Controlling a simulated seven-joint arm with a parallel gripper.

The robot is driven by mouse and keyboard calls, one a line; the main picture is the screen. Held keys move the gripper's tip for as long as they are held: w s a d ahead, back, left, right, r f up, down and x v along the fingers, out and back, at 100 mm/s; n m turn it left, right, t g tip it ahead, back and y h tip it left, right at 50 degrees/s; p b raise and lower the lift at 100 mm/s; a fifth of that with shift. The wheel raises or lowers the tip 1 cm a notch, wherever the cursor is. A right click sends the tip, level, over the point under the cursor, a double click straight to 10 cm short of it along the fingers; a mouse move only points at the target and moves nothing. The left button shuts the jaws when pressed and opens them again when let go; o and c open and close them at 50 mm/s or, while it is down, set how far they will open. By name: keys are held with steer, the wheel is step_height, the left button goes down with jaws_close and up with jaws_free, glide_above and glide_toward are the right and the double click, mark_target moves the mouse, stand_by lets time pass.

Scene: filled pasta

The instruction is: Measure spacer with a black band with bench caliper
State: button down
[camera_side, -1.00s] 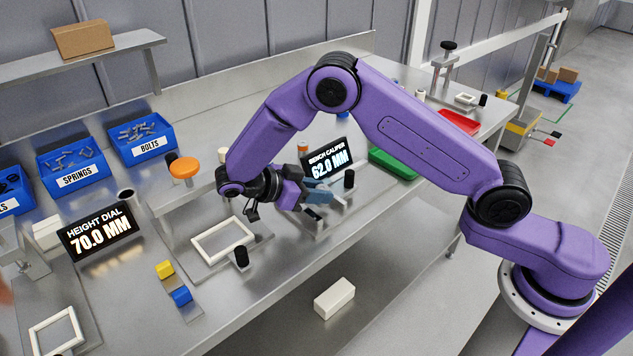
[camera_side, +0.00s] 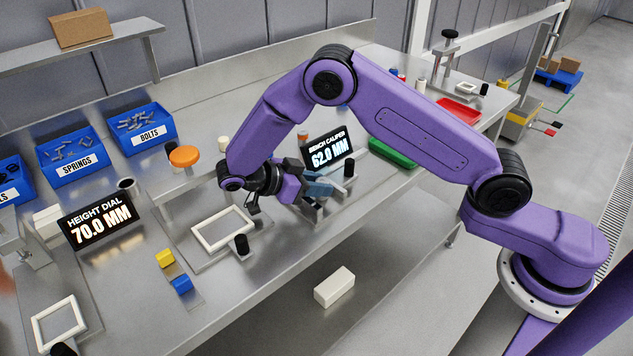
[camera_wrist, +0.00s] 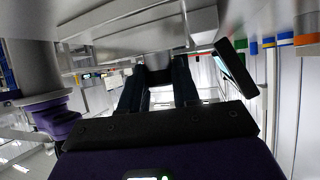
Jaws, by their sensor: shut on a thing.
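The bench caliper's display (camera_side: 330,151) reads 62.0 MM. My gripper (camera_side: 318,187) is down at the caliper, just in front of the display. In the wrist view, my gripper (camera_wrist: 158,85) is shut on a small grey piece (camera_wrist: 158,60) with a dark lower part, held at the fingertips. I cannot tell for sure whether this is the spacer with a black band. In the side view, my fingers and wrist hide the piece and much of the caliper. A black knob (camera_side: 349,167) stands upright just right of the fingers.
The height dial display (camera_side: 98,221) reads 70.0 MM. A green tray (camera_side: 393,153) and a red tray (camera_side: 458,110) are to the right. The front bench edge is near.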

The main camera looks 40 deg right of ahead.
steer(key=shift+f, duration=0.3)
steer(key=c, duration=0.7)
jaws_free()
steer(key=shift+c, duration=0.2)
step_height(320, 180, up, 3)
steer(key=s+d+r, duration=0.4)
steer(key=s+r, duration=0.6)
steer(key=s, duration=0.4)
steer(key=s+d+n+t+y, duration=0.1)
steer(key=s+n+y, duration=0.5)
steer(key=n, duration=1)
steer(key=s+d+f+n+t+y, duration=0.1)
steer(key=s+n+y, duration=0.5)
steer(key=n, duration=1.1)
steer(key=shift+s+d+t, duration=0.2)
steer(key=shift+s+t, duration=0.4)
steer(key=shift+s, duration=0.5)
